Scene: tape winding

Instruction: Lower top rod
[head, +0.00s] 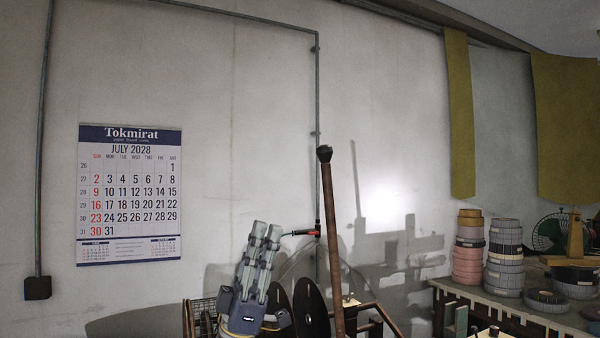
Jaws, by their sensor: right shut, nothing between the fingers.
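A long brown rod (333,240) with a dark knob at its top end stands raised and nearly upright, leaning slightly, in the middle of the head view. I take it to be the top rod; its lower end is cut off by the bottom edge. My right gripper (266,229) points upward to the left of the rod, with its fingers together and empty. In the picture it is apart from the rod. My left gripper is not in view.
Dark round discs (311,308) and a wire rack (198,318) are low beside my right gripper. A small red-tipped handle (304,232) shows between gripper and rod. At right, a table (480,296) bears stacks of pink rolls (468,256) and grey rolls (505,254). A calendar (129,195) hangs on the wall.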

